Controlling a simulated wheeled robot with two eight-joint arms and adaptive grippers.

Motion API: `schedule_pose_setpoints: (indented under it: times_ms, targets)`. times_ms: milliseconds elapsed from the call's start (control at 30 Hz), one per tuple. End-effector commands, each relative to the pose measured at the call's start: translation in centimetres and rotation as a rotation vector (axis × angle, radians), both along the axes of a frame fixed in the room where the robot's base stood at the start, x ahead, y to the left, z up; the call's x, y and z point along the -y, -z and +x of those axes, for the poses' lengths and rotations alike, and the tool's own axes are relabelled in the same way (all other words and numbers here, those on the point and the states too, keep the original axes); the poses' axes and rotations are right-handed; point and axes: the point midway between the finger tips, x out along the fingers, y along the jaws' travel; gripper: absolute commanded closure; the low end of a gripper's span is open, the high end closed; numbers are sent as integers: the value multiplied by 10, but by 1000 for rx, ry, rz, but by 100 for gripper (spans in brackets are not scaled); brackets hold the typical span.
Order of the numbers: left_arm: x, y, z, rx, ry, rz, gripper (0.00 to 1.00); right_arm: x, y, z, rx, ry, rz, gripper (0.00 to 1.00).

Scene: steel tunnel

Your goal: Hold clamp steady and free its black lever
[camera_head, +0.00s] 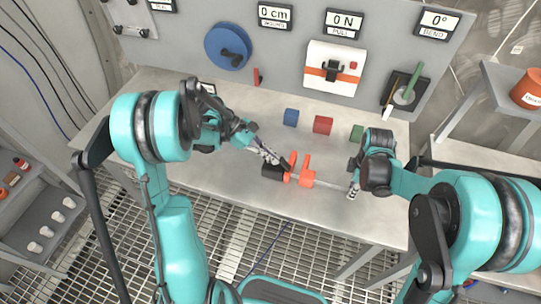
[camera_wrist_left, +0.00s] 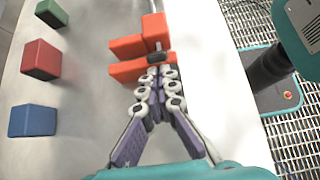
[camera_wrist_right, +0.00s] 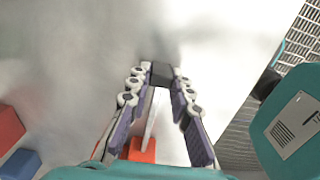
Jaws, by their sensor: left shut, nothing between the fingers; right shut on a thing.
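The clamp (camera_head: 307,179) has orange jaws, a black part (camera_head: 273,171) at its left end and a thin grey bar (camera_head: 330,185) running right. It lies over the steel table. My right gripper (camera_head: 352,190) is shut on the bar's far end; the right wrist view shows a dark block (camera_wrist_right: 162,74) between the fingertips. My left gripper (camera_head: 281,165) is shut and empty, its tips right beside the orange jaws, which also show in the left wrist view (camera_wrist_left: 130,70). I cannot tell whether the tips touch the clamp. The black lever is not clearly distinguishable.
Blue (camera_head: 291,117), red (camera_head: 323,125) and green (camera_head: 357,132) blocks stand in a row behind the clamp. A back panel (camera_head: 285,60) carries a blue disc (camera_head: 228,46), a white-orange box (camera_head: 334,68) and displays. The table (camera_head: 215,172) is clear left of the clamp.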

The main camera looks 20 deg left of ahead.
Motion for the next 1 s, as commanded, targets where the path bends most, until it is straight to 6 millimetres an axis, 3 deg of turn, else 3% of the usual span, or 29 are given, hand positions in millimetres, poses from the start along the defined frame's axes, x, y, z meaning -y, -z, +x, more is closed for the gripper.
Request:
schedule_pose_setpoints:
  times_ms: [1000]
  targets:
    - [8,-9,0,-2,2,286,100,0,0,0,0,0,0,100]
